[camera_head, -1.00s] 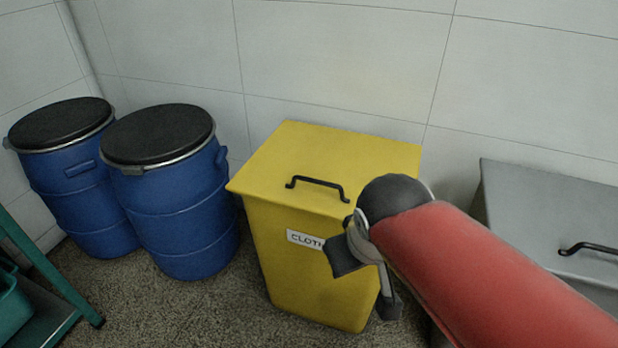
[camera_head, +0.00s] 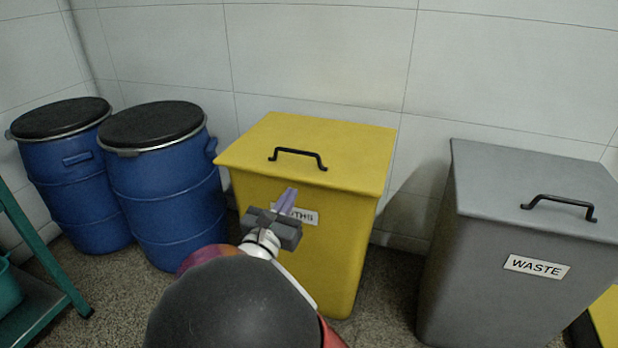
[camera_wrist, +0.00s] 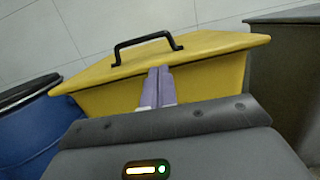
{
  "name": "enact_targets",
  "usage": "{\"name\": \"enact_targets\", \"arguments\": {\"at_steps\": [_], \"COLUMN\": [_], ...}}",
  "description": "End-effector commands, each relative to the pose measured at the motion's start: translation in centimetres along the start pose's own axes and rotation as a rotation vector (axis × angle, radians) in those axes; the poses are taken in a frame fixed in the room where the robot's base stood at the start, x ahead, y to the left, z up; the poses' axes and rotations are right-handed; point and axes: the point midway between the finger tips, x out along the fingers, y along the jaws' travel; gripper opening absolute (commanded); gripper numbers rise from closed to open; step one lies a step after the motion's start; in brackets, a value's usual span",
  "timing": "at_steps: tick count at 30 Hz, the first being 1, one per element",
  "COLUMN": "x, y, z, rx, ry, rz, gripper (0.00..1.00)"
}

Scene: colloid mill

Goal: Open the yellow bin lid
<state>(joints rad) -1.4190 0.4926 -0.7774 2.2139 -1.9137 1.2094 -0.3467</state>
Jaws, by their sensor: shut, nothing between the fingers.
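The yellow bin (camera_head: 345,235) stands against the wall with its yellow lid (camera_head: 340,145) closed. A black handle (camera_head: 298,157) sits on top of the lid, near its front edge; it also shows in the wrist view (camera_wrist: 147,43). My gripper (camera_head: 291,192) is shut and empty, in front of the bin's front face and below the handle in the head view. It partly covers the bin's white label (camera_head: 305,217). In the wrist view its fingers (camera_wrist: 159,72) point toward the lid's front edge, apart from the handle. I cannot tell whether the fingertips touch the bin.
Two blue drums (camera_head: 165,195) with black lids stand left of the bin. A grey waste bin (camera_head: 500,215) with a black handle stands to the right, with a gap of floor between. A green rack (camera_head: 45,265) is at the far left.

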Motion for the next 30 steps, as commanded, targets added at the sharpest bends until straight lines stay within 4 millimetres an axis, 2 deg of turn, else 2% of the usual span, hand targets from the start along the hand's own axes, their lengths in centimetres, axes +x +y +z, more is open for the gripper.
{"name": "enact_targets", "arguments": {"at_steps": [1,5,15,21,30], "x": [-0.4,0.2,6.1,8.7,9.4], "y": [0.9,1.4,1.6,1.7,1.8], "z": [0.0,0.2,0.2,0.3,0.4], "rx": [-0.019,-0.032,-0.030,-0.030,-0.029], "ry": [-0.018,-0.033,-0.030,-0.028,-0.027], "rz": [0.028,0.046,0.043,0.044,0.045], "gripper": [0.00,0.00,0.00,0.00,0.00]}}
